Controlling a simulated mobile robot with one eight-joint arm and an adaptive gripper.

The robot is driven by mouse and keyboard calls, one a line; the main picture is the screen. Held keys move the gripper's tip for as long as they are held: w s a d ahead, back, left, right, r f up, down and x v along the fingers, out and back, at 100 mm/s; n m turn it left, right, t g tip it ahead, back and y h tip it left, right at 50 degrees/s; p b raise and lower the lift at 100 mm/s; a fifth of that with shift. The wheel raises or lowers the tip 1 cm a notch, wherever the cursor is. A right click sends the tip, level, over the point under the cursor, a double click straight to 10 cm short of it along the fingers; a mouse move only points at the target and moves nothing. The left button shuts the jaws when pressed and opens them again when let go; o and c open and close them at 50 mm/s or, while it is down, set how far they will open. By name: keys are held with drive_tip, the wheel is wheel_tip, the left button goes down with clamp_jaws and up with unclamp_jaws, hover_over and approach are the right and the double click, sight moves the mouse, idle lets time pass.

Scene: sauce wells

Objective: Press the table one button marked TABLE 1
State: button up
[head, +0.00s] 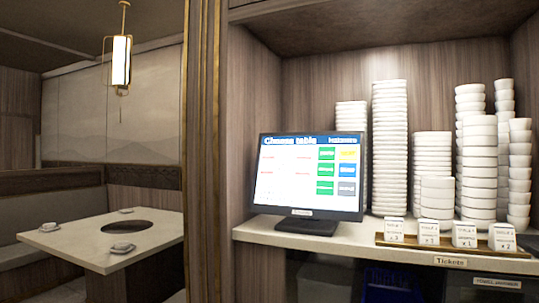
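A black monitor (309,178) stands on the counter at the centre of the head view. Its lit screen has a blue header that seems to read "Choose table". Below are rows of red text on white at the left, with green, blue and yellow buttons (326,170) at the right. The lettering on the buttons and rows is too small to read, so I cannot tell which one is marked TABLE 1. My gripper is not in view.
The counter (358,236) carries stacks of white bowls (388,150) behind and right of the monitor. Several small white cards (464,236) stand on a wooden tray (433,245) labelled "Tickets". A wooden post (203,150) and a dining table (70,238) are at left.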

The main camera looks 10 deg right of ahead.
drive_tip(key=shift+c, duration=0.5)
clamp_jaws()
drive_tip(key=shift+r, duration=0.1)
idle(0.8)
